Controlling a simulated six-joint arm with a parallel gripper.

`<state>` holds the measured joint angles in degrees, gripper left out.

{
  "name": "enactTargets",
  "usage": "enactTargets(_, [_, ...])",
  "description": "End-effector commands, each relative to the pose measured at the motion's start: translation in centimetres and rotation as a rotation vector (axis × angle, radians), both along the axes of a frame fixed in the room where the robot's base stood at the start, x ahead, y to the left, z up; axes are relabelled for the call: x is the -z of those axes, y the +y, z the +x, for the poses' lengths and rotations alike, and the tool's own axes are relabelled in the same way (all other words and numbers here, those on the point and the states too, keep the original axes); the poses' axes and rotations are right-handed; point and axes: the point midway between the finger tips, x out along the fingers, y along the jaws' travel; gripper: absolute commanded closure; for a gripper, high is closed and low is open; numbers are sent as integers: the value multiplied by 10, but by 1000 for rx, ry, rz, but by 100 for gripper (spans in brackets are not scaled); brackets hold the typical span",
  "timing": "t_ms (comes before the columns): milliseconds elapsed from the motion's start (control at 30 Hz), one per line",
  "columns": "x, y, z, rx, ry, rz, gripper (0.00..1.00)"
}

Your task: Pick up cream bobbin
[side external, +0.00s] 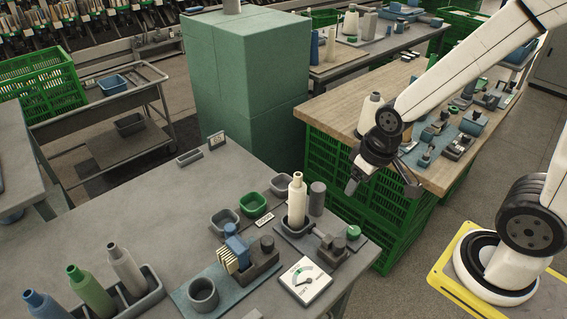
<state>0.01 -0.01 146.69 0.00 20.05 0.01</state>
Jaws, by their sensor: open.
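The cream bobbin (297,203) stands upright on a dark grey base on the grey table, near its right corner. Its lower end sits in the base and is partly hidden. My gripper (383,180) is open and empty, to the right of the bobbin and higher in the picture. Its two dark fingers point down and are spread wide, apart from the bobbin.
A dark grey cylinder (317,198) stands right beside the bobbin. A dial gauge (305,281), a blue clamp device (237,248) and small bowls (255,203) are close by. Blue, green and grey bobbins (92,291) stand in a tray at lower left. The table's middle is clear.

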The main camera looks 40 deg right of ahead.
Motion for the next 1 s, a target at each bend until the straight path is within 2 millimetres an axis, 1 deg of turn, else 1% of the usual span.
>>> enactTargets(267, [0, 0, 1, 3, 0, 1, 27])
enactTargets(467, [-1, 1, 7, 64, 10, 16, 27])
enactTargets(667, [-4, 4, 26, 243, 39, 55, 27])
enactTargets(1000, [-9, 12, 69, 693, 105, 129, 27])
